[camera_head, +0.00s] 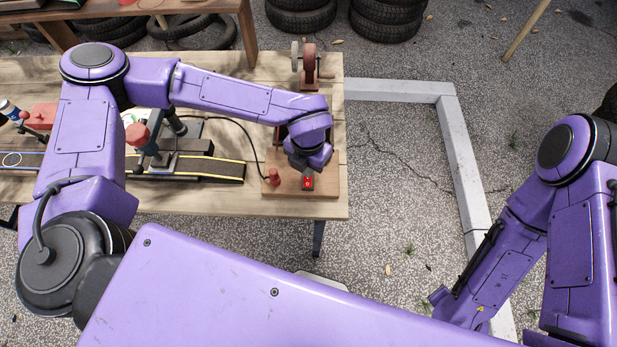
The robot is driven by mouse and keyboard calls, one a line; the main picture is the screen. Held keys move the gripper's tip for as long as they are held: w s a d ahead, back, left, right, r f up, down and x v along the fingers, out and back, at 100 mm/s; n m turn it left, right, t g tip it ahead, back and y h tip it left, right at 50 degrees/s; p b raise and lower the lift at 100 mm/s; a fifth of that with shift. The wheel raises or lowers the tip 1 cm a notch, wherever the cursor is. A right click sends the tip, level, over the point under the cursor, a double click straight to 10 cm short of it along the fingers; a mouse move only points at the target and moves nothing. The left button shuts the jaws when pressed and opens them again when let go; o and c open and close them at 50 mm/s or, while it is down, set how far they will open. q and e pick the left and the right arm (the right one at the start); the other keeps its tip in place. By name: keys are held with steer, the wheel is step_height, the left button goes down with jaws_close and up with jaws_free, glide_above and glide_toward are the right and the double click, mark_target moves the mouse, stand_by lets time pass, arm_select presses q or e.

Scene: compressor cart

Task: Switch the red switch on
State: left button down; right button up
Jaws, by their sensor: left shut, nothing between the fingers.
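The red switch (307,183) sits on a small wooden board (285,186) at the right front of the workbench. A small light mark shows on its face. My left gripper (309,172) is directly behind and above the switch, pointing down at it, shut and empty. The wrist above hides most of the fingers, so I cannot tell whether they touch the switch. I cannot make out which way the switch is tilted. My right arm hangs at the right of the picture, away from the bench, and its gripper is not in view.
A red knob (273,176) with a black cable stands left of the switch on the board. A red wheeled tool (308,68) stands at the bench's back right. A belt-like machine (190,165) lies to the left. Tires (385,18) are behind.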

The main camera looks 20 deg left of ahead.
arm_select(q)
steer(key=shift+f+b, duration=0.55)
steer(key=shift+f, duration=0.4)
stand_by(0.8)
steer(key=shift+r, duration=0.1)
step_height(320, 180, up, 7)
steer(key=p, duration=0.7)
stand_by(0.4)
